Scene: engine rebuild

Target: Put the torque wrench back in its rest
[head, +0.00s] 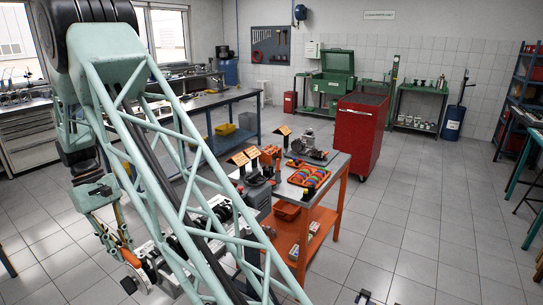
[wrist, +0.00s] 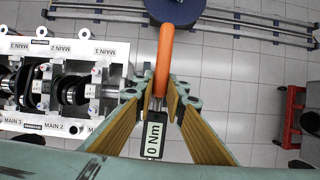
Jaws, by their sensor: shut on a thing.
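The torque wrench has an orange handle (wrist: 163,62) and a dark body with a display reading 0 Nm (wrist: 153,136). My gripper (wrist: 168,90) is shut on it, with the tan-padded fingers on either side of the wrench where the handle meets the body. I cannot pick out the wrench's rest with certainty in either view.
The engine block (wrist: 60,75) with MAIN labels lies left of the wrench in the wrist view. An orange workbench (head: 338,193) with trays and small stands is right of my arm. A red cabinet (head: 358,135) stands behind it.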

